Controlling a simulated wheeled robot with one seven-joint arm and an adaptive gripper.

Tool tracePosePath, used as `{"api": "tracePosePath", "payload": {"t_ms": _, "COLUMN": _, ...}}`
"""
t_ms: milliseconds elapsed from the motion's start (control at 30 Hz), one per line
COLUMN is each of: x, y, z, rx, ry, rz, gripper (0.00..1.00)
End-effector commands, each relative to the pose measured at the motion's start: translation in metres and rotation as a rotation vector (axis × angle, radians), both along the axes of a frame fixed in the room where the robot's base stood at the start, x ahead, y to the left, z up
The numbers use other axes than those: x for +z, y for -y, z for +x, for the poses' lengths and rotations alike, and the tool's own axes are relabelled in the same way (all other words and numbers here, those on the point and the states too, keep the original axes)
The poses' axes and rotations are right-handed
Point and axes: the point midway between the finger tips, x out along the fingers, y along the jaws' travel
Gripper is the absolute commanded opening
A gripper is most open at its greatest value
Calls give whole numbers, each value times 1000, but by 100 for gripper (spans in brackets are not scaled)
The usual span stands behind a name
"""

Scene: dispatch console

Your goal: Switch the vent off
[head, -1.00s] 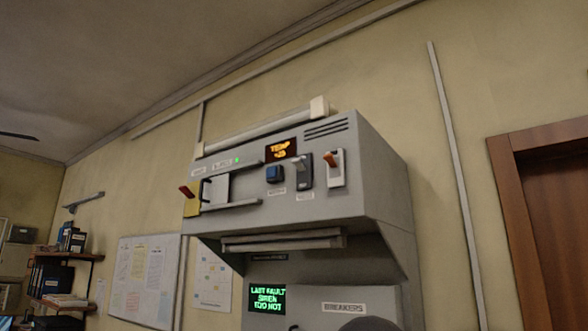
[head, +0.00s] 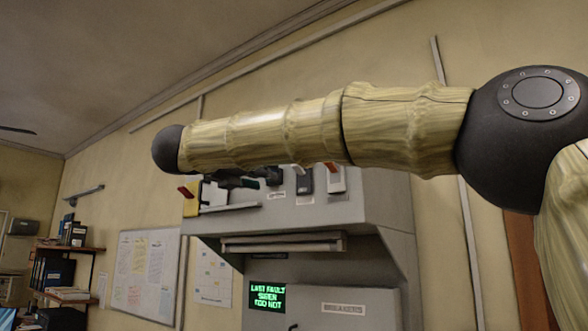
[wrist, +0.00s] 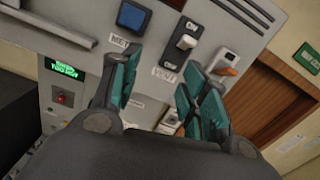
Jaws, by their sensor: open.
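The vent switch (wrist: 180,48) is a dark upright plate with a pale lever, above a label reading VENT (wrist: 164,74) in the wrist view. In the head view its lower part (head: 304,184) shows below my arm, which hides its top. I cannot tell which way its lever is set. My gripper (wrist: 158,66) is open and empty, its teal fingertips spread below the switch and either side of the label. Whether they touch the panel is unclear. In the head view the gripper (head: 238,180) is mostly hidden behind my arm.
A red-levered yellow piece (head: 190,200) and handle are at the panel's left. A green-lettered screen (head: 267,297) is below. A brown door (wrist: 262,80) stands to the right.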

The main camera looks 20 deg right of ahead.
Motion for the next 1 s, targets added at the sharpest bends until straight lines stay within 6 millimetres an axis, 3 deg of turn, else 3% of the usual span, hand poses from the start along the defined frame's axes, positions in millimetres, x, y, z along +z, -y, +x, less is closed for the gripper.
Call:
{"api": "tracePosePath", "payload": {"t_ms": 33, "x": 19, "y": 1, "z": -14, "rx": -3, "ry": 34, "rz": 41, "gripper": 45}}
{"api": "tracePosePath", "payload": {"t_ms": 100, "x": 35, "y": 2, "z": -29, "rx": -9, "ry": 66, "rz": 89, "gripper": 45}}
{"api": "tracePosePath", "payload": {"t_ms": 267, "x": 49, "y": 5, "z": -40, "rx": -12, "ry": 96, "rz": 134, "gripper": 45}}
{"api": "tracePosePath", "payload": {"t_ms": 1000, "x": 51, "y": 78, "z": 18, "rx": -11, "ry": 95, "rz": 131, "gripper": 45}}
